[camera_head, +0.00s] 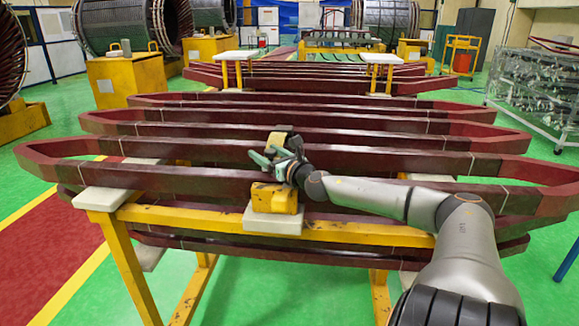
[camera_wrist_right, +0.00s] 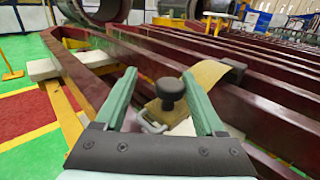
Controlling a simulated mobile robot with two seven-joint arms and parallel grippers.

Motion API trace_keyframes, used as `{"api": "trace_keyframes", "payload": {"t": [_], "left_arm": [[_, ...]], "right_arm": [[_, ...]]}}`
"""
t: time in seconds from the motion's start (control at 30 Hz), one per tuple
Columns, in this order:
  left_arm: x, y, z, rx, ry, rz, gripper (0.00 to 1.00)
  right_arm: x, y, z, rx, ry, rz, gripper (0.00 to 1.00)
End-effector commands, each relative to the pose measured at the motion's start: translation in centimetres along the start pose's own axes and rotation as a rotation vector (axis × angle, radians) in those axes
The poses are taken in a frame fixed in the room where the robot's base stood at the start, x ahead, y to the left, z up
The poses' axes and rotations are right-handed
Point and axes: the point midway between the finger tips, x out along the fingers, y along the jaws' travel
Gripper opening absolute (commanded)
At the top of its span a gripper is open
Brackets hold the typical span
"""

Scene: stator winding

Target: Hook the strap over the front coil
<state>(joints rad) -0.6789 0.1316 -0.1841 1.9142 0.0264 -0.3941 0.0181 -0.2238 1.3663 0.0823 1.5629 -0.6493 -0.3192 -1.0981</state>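The front coil (camera_head: 140,177) is a long dark red hexagonal loop lying across the yellow stand; it also shows in the right wrist view (camera_wrist_right: 80,80). A tan strap (camera_wrist_right: 207,75) lies over a red bar in the right wrist view, and a tan piece of it shows behind my gripper in the head view (camera_head: 280,137). A black knob (camera_wrist_right: 171,92) and a metal loop (camera_wrist_right: 152,122) show near the strap. My right gripper (camera_head: 270,155) is over the coil's middle. Its green fingers (camera_wrist_right: 160,75) are apart, around the knob without visible contact. My left gripper is out of view.
A yellow block (camera_head: 274,198) sits on a white pad (camera_head: 272,220) at the stand's front. The yellow stand (camera_head: 180,217) carries several stacked coils. More coils (camera_head: 300,85) lie behind. Green floor is clear at the left and front.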

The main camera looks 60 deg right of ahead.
Motion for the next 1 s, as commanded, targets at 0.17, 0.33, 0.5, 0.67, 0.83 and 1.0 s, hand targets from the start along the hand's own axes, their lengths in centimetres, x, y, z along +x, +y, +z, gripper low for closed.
{"api": "trace_keyframes", "payload": {"t": [0.17, 0.33, 0.5, 0.67, 0.83, 1.0], "left_arm": [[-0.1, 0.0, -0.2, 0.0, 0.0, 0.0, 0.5], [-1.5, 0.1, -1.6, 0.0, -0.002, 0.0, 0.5], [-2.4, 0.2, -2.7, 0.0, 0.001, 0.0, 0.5], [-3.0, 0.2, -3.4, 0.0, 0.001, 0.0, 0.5], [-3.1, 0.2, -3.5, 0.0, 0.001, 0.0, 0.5], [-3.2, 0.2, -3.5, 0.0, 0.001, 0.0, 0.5]], "right_arm": [[-0.8, 0.2, 0.0, -0.004, 0.003, 0.006, 0.71], [-2.5, 0.3, 0.3, 0.005, 0.005, 0.007, 0.71], [-5.0, 0.2, 0.3, 0.004, 0.003, 0.004, 0.71], [-7.6, 0.1, 0.2, 0.003, 0.002, 0.004, 0.71], [-9.7, 0.1, 0.1, 0.0, -0.001, 0.003, 0.71], [-10.7, 0.1, 0.1, -0.003, -0.002, 0.003, 0.71]]}}
